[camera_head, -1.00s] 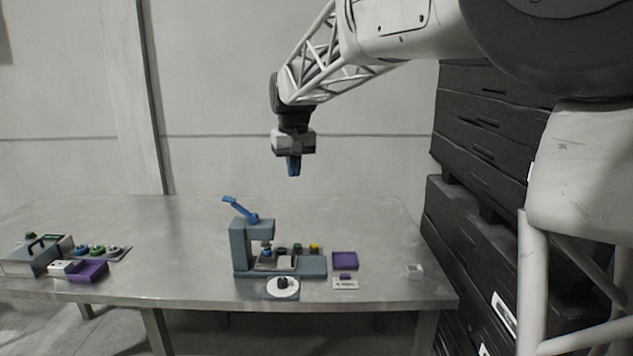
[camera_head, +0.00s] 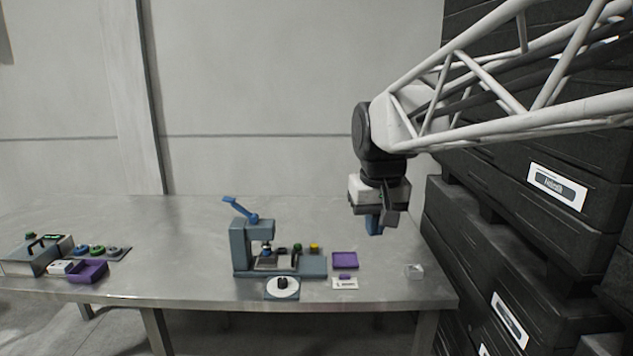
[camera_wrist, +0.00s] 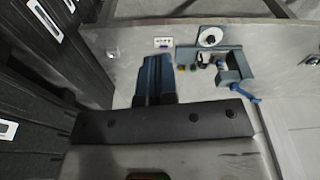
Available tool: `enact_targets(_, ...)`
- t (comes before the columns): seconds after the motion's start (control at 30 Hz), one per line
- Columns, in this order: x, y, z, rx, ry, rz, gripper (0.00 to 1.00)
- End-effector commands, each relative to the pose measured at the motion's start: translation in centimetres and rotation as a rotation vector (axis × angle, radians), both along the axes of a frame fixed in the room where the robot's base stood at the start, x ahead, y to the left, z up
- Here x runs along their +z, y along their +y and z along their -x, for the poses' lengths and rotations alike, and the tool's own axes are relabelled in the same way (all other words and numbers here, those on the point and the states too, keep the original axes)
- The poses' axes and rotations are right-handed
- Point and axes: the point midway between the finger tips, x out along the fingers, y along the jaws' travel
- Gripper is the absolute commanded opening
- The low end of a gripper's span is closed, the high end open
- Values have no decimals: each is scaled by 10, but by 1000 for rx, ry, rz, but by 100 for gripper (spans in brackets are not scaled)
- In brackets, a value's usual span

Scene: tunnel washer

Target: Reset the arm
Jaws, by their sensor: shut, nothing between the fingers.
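My gripper (camera_head: 374,224) hangs pointing down above the right part of the metal table, with its blue fingers together and nothing between them. The fingers also show in the wrist view (camera_wrist: 155,75), pointing toward the table. In the head view, the blue-grey press (camera_head: 240,246) with a raised blue lever stands on the table, to the left of and below my gripper. My gripper is apart from everything on the table.
A purple tray (camera_head: 344,260), a white label card (camera_head: 344,283) and a small clear block (camera_head: 414,271) lie below my gripper. A white disc (camera_head: 271,291) lies before the press. Stacked black crates (camera_head: 480,215) stand close on the right. A grey box (camera_head: 30,258) and another purple tray (camera_head: 88,271) are far left.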

Motion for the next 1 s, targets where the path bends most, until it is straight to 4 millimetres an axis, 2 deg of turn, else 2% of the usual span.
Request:
enact_targets(0.03, -4, -7, 14, -10, -5, 0, 0)
enact_targets(0.3, -32, -36, 77, -59, -25, -3, 0)
enact_targets(0.7, -83, -67, 168, -130, -56, -5, 0)
enact_targets(0.83, -100, -74, 193, -149, -65, -5, 0)
enact_targets(1.0, -114, -79, 213, -166, -72, -6, 0)
